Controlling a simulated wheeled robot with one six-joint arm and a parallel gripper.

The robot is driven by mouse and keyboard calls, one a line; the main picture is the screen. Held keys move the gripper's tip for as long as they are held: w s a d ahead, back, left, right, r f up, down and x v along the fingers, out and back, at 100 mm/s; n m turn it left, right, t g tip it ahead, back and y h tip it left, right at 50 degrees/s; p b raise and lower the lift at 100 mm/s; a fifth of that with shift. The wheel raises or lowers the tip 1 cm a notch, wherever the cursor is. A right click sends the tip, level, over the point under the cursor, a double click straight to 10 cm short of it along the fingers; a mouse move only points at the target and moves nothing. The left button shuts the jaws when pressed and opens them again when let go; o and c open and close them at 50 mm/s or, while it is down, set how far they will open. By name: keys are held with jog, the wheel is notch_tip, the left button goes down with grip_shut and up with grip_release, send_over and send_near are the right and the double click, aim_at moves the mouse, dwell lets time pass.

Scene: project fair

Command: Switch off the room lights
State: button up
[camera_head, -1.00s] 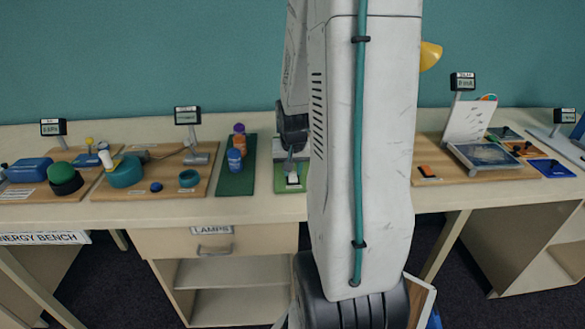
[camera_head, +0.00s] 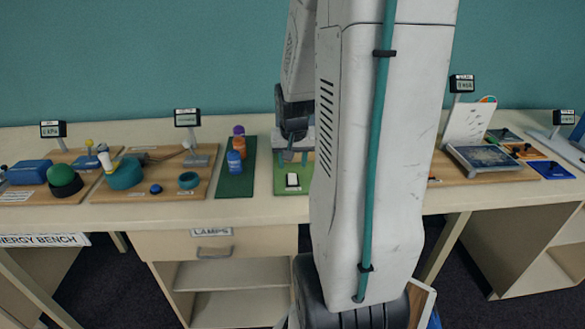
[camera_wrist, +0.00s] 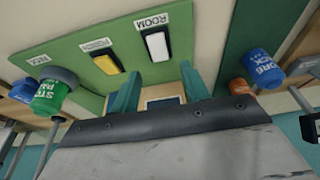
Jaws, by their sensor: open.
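The white rocker switch (camera_wrist: 156,45) labelled ROOM sits on a green panel (camera_wrist: 125,35) in the wrist view. It also shows in the head view as a small white switch (camera_head: 292,180) on the green board. Beside it is a yellow rocker switch (camera_wrist: 107,64); its label is too small to read. My gripper (camera_wrist: 160,86) is open, with its two teal fingers apart and nothing between them. In the head view my gripper (camera_head: 291,157) is just behind and above the white switch, apart from it. I cannot tell which way the rocker is tipped.
A green cylinder (camera_wrist: 47,97) stands left of the switches in the wrist view. A blue cup (camera_wrist: 263,68) and an orange one (camera_wrist: 240,87) are to the right. In the head view, boards with devices fill the bench on both sides; my arm hides part of it.

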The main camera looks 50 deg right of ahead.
jog(key=shift+v, duration=1.45)
jog(key=shift+s, duration=0.1)
